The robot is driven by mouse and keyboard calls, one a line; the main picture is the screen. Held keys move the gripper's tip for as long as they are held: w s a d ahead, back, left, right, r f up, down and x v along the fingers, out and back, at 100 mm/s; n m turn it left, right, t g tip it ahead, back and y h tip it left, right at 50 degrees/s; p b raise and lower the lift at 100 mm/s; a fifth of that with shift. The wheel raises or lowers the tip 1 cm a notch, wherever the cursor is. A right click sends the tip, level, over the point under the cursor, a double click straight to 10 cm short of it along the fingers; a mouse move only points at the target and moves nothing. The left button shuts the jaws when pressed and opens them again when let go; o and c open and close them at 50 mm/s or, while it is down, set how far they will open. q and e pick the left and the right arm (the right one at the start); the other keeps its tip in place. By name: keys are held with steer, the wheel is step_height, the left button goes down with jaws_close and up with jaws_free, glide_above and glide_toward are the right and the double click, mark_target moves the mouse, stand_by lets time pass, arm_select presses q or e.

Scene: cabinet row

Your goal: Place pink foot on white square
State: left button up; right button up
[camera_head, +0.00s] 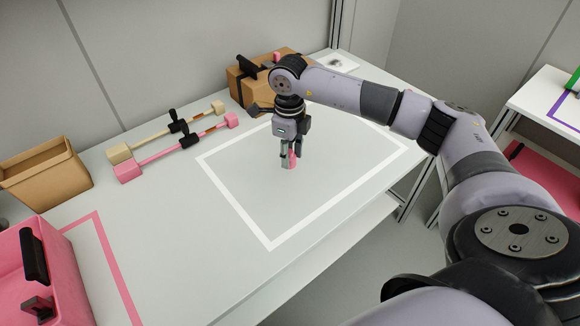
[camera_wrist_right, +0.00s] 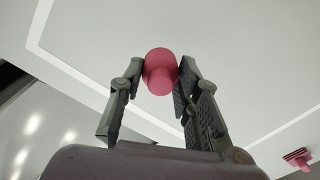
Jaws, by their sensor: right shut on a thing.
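My right gripper (camera_head: 289,163) is shut on the pink foot (camera_head: 293,159), low over the inside of the white square (camera_head: 234,203) outlined on the grey table. In the right wrist view the pink foot (camera_wrist_right: 160,72), a short round piece with a wider disc end, sits between the two fingertips of the right gripper (camera_wrist_right: 163,75). The white outline (camera_wrist_right: 75,70) runs past it there. I cannot tell whether the foot touches the table. My left gripper is not in view.
Two bar-shaped pieces with black clamps, one pink (camera_head: 128,171) and one beige (camera_head: 120,152), lie at the back left. A tan bin (camera_head: 45,182) and a pink case (camera_head: 62,285) stand left. A brown box (camera_head: 240,88) stands behind the square. The square's front area is clear.

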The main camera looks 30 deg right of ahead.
mark_target(289, 180)
step_height(289, 180, down, 2)
steer(key=shift+f, duration=0.15)
step_height(289, 180, down, 4)
steer(key=shift+r, duration=0.1)
steer(key=shift+f, duration=0.2)
steer(key=o, duration=1.2)
steer(key=shift+r, duration=0.1)
